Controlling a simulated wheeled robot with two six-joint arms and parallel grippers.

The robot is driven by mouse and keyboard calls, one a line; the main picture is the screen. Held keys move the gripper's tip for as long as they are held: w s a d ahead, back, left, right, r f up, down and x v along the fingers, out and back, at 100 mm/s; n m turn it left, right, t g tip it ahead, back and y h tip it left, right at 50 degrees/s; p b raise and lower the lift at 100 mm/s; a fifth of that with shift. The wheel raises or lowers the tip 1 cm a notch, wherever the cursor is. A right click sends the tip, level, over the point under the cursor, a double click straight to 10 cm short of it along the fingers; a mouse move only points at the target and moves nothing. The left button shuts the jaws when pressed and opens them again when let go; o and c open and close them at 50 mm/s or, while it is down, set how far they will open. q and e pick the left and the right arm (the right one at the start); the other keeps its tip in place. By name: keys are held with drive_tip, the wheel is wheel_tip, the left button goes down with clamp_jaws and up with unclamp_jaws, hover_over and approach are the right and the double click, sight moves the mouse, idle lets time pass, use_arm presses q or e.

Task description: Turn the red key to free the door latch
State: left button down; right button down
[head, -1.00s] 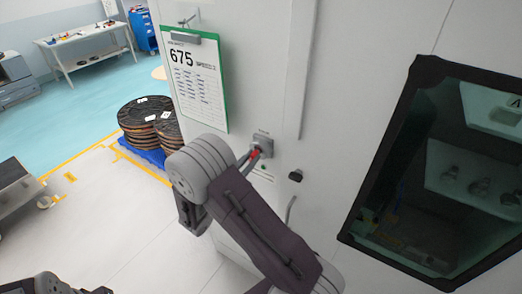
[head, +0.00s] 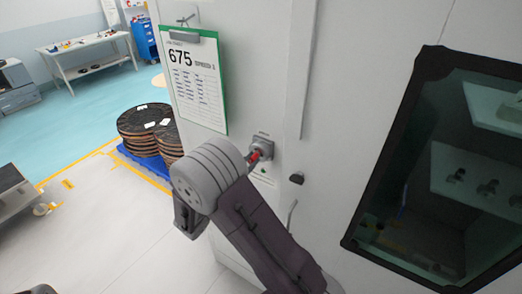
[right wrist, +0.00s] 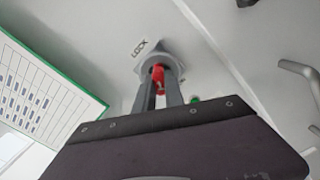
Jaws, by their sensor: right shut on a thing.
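The red key (head: 254,156) sits in a grey lock (head: 263,146) on the white cabinet front. In the head view my right wrist hides most of the gripper. My left gripper is not clearly seen; only a dark bit of my own body shows at the bottom left.
A clipboard marked 675 (head: 196,85) hangs left of the lock. A black knob (head: 297,179) and a door handle (head: 291,214) are right of and below it. A dark-framed window (head: 395,150) is further right. Stacked reels (head: 146,120) stand on a blue pallet behind.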

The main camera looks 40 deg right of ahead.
drive_tip(key=shift+f, duration=0.1)
drive_tip(key=shift+f+m+b, duration=0.1)
drive_tip(key=shift+m+b, duration=0.2)
drive_tip(key=shift+b, duration=0.25)
drive_tip(key=shift+m+b, duration=1)
drive_tip(key=shift+b, duration=0.25)
drive_tip(key=shift+m+b, duration=1.7)
drive_tip(key=shift+b, duration=0.6)
drive_tip(key=shift+m+b, duration=0.3)
drive_tip(key=shift+r, duration=0.2)
